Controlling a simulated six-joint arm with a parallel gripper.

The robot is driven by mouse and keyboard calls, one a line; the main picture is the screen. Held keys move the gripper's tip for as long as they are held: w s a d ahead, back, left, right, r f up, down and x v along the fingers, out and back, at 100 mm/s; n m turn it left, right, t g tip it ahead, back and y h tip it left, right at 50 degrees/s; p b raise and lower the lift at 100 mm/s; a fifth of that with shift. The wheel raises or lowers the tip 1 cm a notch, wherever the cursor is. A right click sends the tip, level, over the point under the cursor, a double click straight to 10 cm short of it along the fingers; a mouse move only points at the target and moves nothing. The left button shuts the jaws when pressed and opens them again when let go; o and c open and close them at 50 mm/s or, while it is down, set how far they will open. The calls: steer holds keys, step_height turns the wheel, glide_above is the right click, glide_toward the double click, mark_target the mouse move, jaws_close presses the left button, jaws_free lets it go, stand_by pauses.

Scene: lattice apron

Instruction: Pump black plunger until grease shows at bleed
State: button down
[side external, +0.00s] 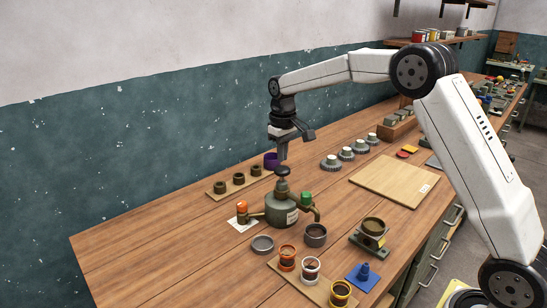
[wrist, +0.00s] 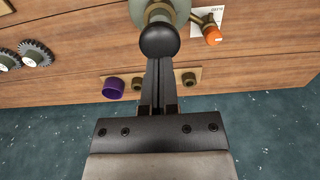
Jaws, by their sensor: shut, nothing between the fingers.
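The green-grey grease pot (side external: 281,210) stands on the bench with its black plunger knob (side external: 282,171) on top. The round knob (wrist: 160,41) also shows in the wrist view at the fingertips. My gripper (side external: 283,158) is shut and empty, pointing down just above the knob; I cannot tell whether it touches. Its narrow fingers (wrist: 159,66) lie together in the wrist view. An orange-capped fitting (side external: 242,207) is on the pot's left, over a white card. A green cap (side external: 306,196) and a bent brass spout (side external: 317,213) are on its right. No grease is discernible at either fitting.
A grey cup (side external: 316,236) and a ring (side external: 262,245) stand in front of the pot. Several jars sit on a front board (side external: 312,285). A purple ring (side external: 271,160) and brown bushings stand behind.

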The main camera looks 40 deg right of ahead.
mark_target(283, 168)
steer(key=shift+f, duration=2.2)
steer(key=shift+r, duration=2.2)
steer(key=shift+f, duration=2.3)
steer(key=shift+r, duration=2.3)
